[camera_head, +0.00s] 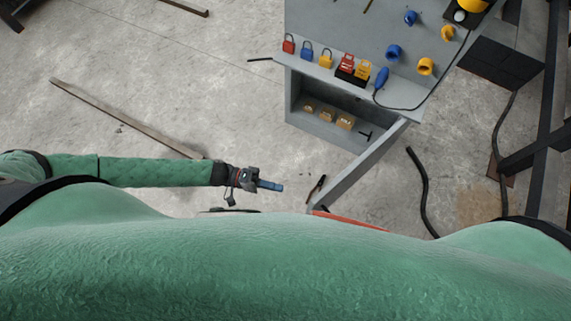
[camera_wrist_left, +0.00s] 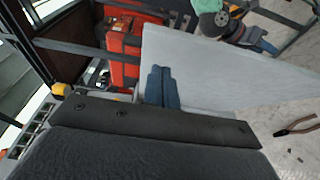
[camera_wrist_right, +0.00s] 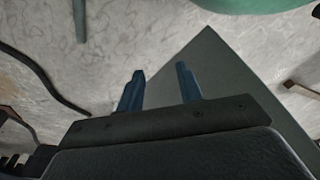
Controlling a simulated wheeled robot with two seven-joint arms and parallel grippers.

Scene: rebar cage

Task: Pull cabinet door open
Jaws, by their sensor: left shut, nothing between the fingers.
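The grey cabinet (camera_head: 340,98) stands at the upper right in the head view. Its door (camera_head: 362,165) is swung well out, toward my body, and the inside shows. The door also shows as a pale panel (camera_wrist_left: 220,75) in the left wrist view. My left gripper (camera_head: 282,187) is shut and empty, left of the door's free end and apart from it. Its blue fingers (camera_wrist_left: 161,70) are together in front of the panel. My right gripper (camera_wrist_right: 160,69) is open and empty, with a dark grey panel beyond its fingers. My body hides it in the head view.
Padlocks (camera_head: 326,58) and a red-and-black holder sit on the cabinet top. Small boxes (camera_head: 327,115) are inside. Pliers (camera_head: 317,187) and a black hose (camera_head: 420,190) lie on the floor.

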